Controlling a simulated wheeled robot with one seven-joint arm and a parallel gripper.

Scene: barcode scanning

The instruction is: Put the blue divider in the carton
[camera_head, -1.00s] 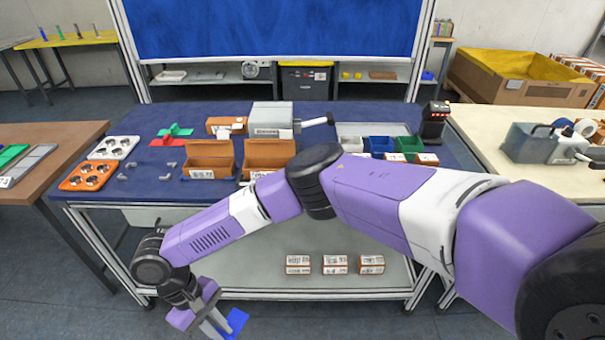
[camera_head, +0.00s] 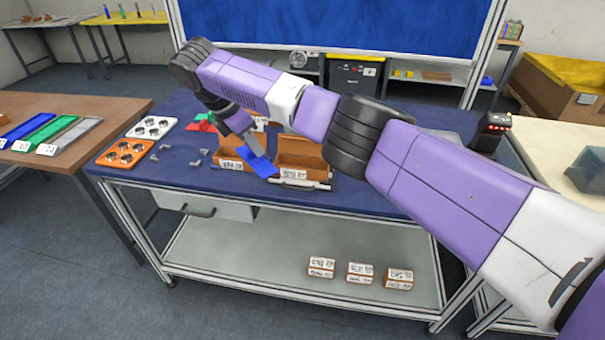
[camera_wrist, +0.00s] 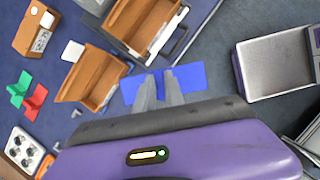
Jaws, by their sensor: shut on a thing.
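My gripper (camera_head: 246,139) is shut on the blue divider (camera_head: 263,167), a flat blue piece held tilted above the front of the blue table. In the wrist view the fingertips (camera_wrist: 161,84) cross the divider (camera_wrist: 191,77), which shows on both sides of them. Two open brown cartons stand beside it: the left carton (camera_head: 228,160), partly hidden by my gripper and the divider, and the right carton (camera_head: 300,151). The wrist view also shows the left carton (camera_wrist: 79,80) and the right carton (camera_wrist: 131,15). The divider appears close to the left carton's edge; contact cannot be told.
Red (camera_wrist: 37,97) and green (camera_wrist: 19,90) pieces lie behind the left carton. A brown box (camera_wrist: 33,33) stands nearby. White (camera_head: 152,128) and orange (camera_head: 125,153) trays lie at the table's left. A scanner-like device (camera_head: 491,132) stands at the right.

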